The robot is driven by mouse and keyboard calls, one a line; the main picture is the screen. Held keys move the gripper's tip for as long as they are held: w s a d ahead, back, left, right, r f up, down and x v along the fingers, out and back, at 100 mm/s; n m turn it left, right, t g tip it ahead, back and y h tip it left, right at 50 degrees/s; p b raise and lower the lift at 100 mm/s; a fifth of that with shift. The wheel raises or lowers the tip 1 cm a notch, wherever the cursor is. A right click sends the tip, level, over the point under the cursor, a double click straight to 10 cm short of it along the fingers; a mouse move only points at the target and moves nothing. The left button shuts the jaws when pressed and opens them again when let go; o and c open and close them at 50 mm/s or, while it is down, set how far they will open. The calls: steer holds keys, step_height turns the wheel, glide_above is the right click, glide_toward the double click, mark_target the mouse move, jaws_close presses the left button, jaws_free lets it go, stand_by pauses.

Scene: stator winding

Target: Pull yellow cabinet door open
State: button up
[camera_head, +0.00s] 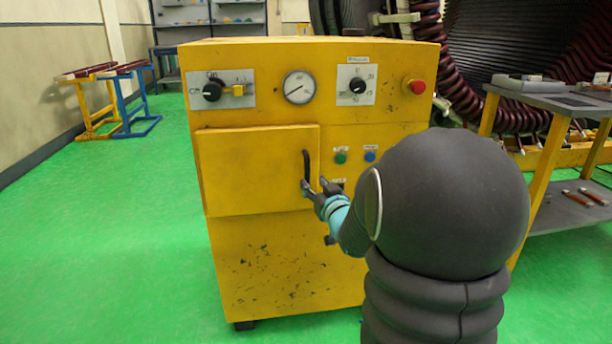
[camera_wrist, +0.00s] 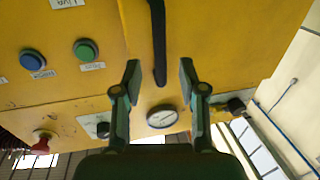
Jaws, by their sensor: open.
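The yellow cabinet (camera_head: 285,265) stands in the middle of the head view. Its door (camera_head: 250,170) stands slightly proud of the front; I cannot tell whether it is latched or ajar. A dark upright bar handle (camera_head: 306,165) is near the door's right edge. My gripper (camera_head: 315,187) is at the handle's lower end. In the wrist view, my gripper (camera_wrist: 158,80) is open, with a finger on each side of the handle (camera_wrist: 158,45) and visible gaps between fingers and bar. The handle's far end is cut off there.
Knobs, a gauge (camera_head: 299,87) and a red button (camera_head: 417,87) line the cabinet top. Green and blue buttons (camera_head: 370,156) sit right of the door. A grey-topped table (camera_head: 560,103) stands at right. The green floor (camera_head: 110,230) left of the cabinet is clear.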

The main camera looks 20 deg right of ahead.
mark_target(308, 177)
steer(key=w, duration=0.5)
steer(key=shift+w+d, duration=0.25)
steer(key=shift+w, duration=0.05)
jaws_close()
